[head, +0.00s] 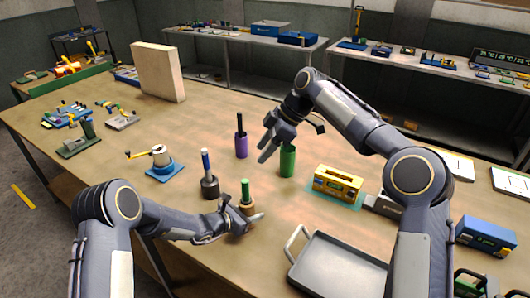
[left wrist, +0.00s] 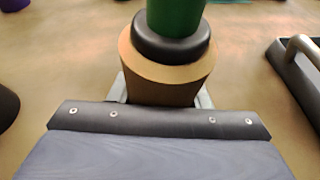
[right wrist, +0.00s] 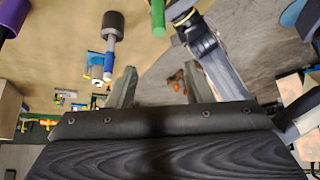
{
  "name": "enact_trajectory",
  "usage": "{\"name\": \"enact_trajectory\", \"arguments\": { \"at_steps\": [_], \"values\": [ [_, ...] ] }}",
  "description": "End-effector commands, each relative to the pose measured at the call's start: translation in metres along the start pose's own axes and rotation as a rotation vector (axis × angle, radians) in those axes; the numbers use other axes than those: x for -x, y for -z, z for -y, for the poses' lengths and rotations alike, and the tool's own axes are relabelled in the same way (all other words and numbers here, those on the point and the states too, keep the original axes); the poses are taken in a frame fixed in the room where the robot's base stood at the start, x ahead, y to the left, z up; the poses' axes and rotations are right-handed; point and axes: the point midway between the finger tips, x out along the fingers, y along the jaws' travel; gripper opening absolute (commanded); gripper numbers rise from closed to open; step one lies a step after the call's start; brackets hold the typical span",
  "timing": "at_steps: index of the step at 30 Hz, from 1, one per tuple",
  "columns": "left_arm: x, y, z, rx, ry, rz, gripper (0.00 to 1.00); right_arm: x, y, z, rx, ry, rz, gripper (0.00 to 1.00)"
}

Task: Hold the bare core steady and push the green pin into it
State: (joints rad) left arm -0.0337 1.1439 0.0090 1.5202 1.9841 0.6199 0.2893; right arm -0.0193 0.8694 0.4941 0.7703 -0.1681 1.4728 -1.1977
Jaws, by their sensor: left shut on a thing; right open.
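The bare tan core (head: 249,209) stands on the table, and my left gripper (head: 246,215) is shut around it. The green pin (head: 245,188) stands upright at its top, with much of its length above the core. In the left wrist view the tan core (left wrist: 165,75) sits between the fingers, with a black collar (left wrist: 172,45) at its top around the green pin (left wrist: 176,14). My right gripper (head: 265,140) is open and empty, above and to the right of the pin. The green pin (right wrist: 158,17) also shows at the top of the right wrist view, outside the fingers.
A dark core with a blue pin (head: 206,165) stands left of the tan core. A purple core with a black pin (head: 241,142) stands behind. A green cylinder (head: 288,162) stands close to my right gripper. A grey tray (head: 340,262) and a yellow device (head: 338,184) lie to the right.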

Motion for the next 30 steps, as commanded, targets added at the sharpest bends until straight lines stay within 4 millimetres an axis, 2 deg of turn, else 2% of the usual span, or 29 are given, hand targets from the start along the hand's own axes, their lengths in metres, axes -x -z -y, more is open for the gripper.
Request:
{"name": "enact_trajectory", "arguments": {
  "at_steps": [13, 23, 24, 30],
  "values": [
    [0.0, 0.0, 0.0, 0.0, 0.0, 0.001, 0.2, 0.029, 0.019, 0.0, 0.0, 0.0, 0.0, 0.47],
    [0.0, 0.0, 0.0, 0.0, 0.0, 0.001, 0.2, 0.034, 0.022, 0.0, -0.001, 0.001, 0.0, 0.47],
    [0.0, 0.0, 0.0, 0.0, 0.0, 0.001, 0.45, 0.034, 0.022, 0.0, -0.001, 0.001, 0.0, 0.47],
    [0.0, 0.0, 0.0, 0.0, 0.0, 0.001, 0.69, 0.034, 0.022, 0.0, -0.001, 0.001, 0.0, 0.47]
  ]
}}
